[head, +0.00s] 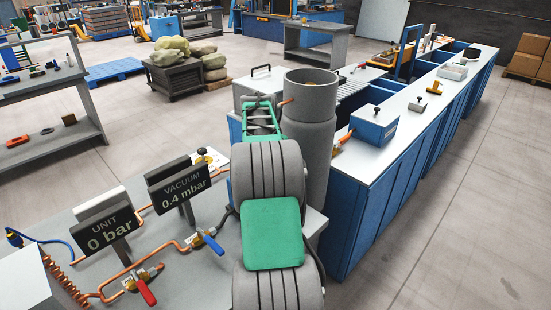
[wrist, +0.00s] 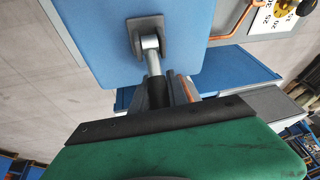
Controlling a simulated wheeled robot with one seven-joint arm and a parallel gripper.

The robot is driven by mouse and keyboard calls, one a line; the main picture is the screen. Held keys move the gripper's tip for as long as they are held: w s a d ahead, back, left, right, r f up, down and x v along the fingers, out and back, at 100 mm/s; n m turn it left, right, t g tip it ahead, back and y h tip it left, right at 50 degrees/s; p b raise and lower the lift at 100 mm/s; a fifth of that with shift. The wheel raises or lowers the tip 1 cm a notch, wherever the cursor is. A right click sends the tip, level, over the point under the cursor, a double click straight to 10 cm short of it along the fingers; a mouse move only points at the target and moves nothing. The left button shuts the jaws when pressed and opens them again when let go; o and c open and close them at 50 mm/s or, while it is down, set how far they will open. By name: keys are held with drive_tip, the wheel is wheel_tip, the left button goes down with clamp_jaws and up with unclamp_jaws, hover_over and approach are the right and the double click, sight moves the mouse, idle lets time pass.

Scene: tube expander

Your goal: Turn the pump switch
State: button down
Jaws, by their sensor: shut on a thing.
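The pump shows in the wrist view as a blue box (wrist: 175,75) filling the top middle. Its switch (wrist: 150,48) is a silver rod coming out of a dark square mount on the blue face. My gripper (wrist: 162,93) has its two dark fingers close around the lower end of the switch, and it is shut on it. The fingers partly hide the end of the rod. In the head view my arm covers the gripper and the switch, so their contact cannot be seen there.
A vacuum display (head: 183,190) reads 0.4 mbar and a unit display (head: 106,228) reads 0 bar. Copper pipes carry a blue-handled valve (head: 208,243) and a red-handled valve (head: 146,290). A long blue workbench (head: 385,175) stands at right. Open floor lies beyond it.

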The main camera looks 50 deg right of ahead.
drive_tip(key=c, duration=1.3)
unclamp_jaws()
drive_tip(key=shift+r, duration=0.1)
drive_tip(key=b+v, duration=0.1)
drive_tip(key=v, duration=0.6)
drive_tip(key=shift+a+r, duration=0.15)
drive_tip(key=shift+r, duration=0.05)
